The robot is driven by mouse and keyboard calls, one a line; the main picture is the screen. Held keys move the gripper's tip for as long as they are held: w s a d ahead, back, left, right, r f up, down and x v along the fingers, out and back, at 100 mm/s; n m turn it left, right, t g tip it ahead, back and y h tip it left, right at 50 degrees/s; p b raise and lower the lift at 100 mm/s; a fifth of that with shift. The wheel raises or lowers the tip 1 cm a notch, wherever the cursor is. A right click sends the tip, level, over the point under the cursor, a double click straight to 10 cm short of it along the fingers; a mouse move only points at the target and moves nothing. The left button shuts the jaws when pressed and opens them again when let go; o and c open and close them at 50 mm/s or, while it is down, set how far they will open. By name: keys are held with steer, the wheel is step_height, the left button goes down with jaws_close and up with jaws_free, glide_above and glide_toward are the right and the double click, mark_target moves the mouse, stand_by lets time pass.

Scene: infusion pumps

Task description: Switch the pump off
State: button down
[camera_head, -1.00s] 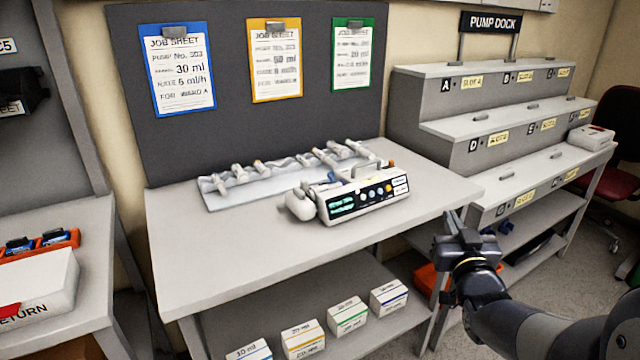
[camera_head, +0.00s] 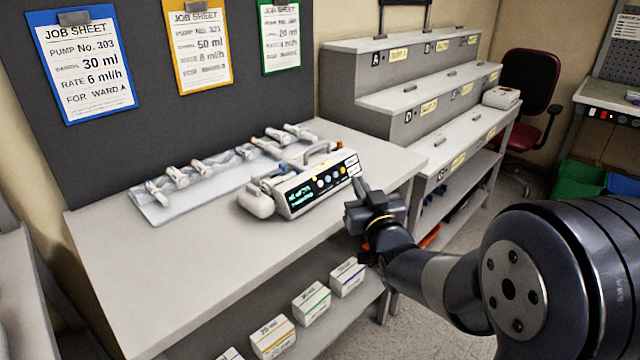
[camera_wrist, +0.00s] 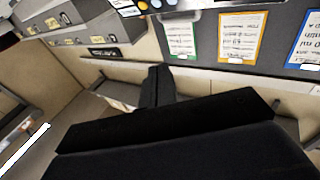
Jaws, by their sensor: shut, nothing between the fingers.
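The white pump (camera_head: 285,204) lies on the grey table, its front panel facing me. Its dark screen is lit with green text, and a row of round yellow, white and blue buttons runs to the right of it. A strip of the pump shows upside down at the top edge of the wrist view (camera_wrist: 152,5). My gripper (camera_head: 358,184) is shut and empty, close to the right end of the pump's panel. I cannot tell whether its tip touches the pump. In the wrist view its dark fingers (camera_wrist: 156,88) point toward the pump.
A rack of syringes (camera_head: 165,205) lies behind and left of the pump. Three job sheets (camera_head: 85,65) hang on the dark board. The stepped dock (camera_head: 345,85) stands at the right. Boxes (camera_head: 272,338) sit on the shelf below. The table's left part is clear.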

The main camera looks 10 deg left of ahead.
mark_target(323, 176)
steer(key=w+a+f, duration=0.2)
steer(key=a, duration=0.1)
steer(key=w+a+f+b, duration=0.1)
steer(key=a, duration=0.1)
steer(key=shift+w+f, duration=0.1)
steer(key=shift+w, duration=0.2)
steer(key=shift+w+a+f+b, duration=0.15)
steer(key=shift+w+a+b, duration=0.3)
steer(key=shift+a, duration=0.15)
steer(key=shift+a+f, duration=0.1)
steer(key=shift+f, duration=0.05)
stand_by(1.4)
steer(key=shift+w+a+b, duration=0.2)
steer(key=shift+w+b, duration=0.05)
steer(key=shift+b, duration=0.35)
steer(key=shift+w+a+f+b, duration=0.15)
steer(key=shift+a+f+b, duration=0.05)
steer(key=shift+a+b, duration=0.1)
steer(key=shift+d, duration=0.1)
stand_by(0.5)
steer(key=shift+s+d+r+b, duration=0.3)
steer(key=shift+s+d+r, duration=0.1)
steer(key=shift+d, duration=0.1)
steer(key=shift+d, duration=0.1)
